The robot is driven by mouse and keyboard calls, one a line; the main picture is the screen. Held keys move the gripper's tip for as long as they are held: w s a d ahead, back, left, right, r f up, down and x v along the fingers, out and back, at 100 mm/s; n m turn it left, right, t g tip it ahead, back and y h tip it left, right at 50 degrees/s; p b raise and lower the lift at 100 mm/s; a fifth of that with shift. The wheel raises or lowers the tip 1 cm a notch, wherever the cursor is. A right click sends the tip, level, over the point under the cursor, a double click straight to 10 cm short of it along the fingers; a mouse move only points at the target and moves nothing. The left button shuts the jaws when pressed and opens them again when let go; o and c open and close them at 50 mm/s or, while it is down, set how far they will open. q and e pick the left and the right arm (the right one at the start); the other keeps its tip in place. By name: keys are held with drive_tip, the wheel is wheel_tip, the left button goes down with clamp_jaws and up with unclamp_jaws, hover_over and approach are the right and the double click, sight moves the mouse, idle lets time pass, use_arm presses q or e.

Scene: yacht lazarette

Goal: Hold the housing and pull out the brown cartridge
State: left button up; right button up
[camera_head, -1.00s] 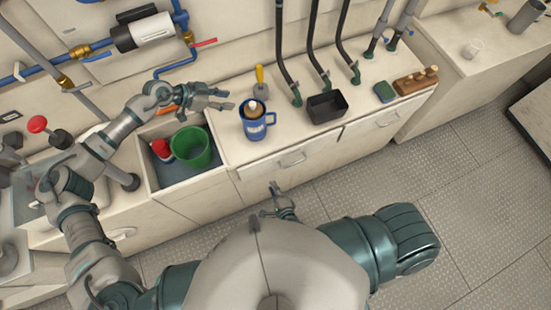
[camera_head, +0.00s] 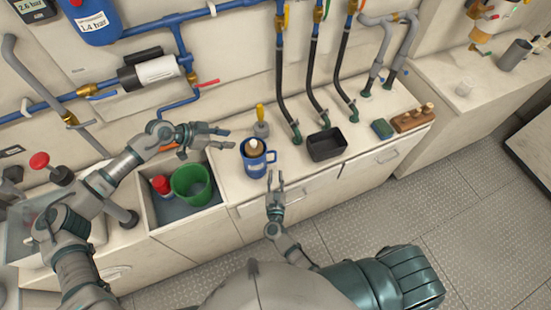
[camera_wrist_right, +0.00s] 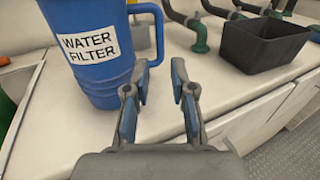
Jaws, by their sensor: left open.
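The blue housing (camera_head: 255,166), a mug-shaped body with a side handle, stands upright on the counter; its label reads WATER FILTER in the right wrist view (camera_wrist_right: 85,72). The brown cartridge (camera_head: 255,147) sits in its top, only its upper end showing; the right wrist view crops it. My left gripper (camera_head: 228,138) is open and empty, left of and above the housing. My right gripper (camera_head: 275,174) is open and empty at the counter's front edge, right of the housing. In the right wrist view its left finger overlaps the handle (camera_wrist_right: 158,50); contact cannot be told.
A yellow-handled tool (camera_head: 261,120) stands behind the housing. A black open box (camera_head: 326,146) is to its right, below hanging hoses. A recessed bin to the left holds a green bucket (camera_head: 192,184) and a red-and-white object (camera_head: 161,186). Counter between housing and box is clear.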

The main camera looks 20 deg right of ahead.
sight(276, 158)
drive_tip(key=x, duration=0.8)
drive_tip(key=shift+a, duration=0.1)
drive_tip(key=shift+w+d+f, duration=0.1)
drive_tip(key=shift+w+d, duration=0.15)
drive_tip(key=shift+w, duration=0.25)
clamp_jaws()
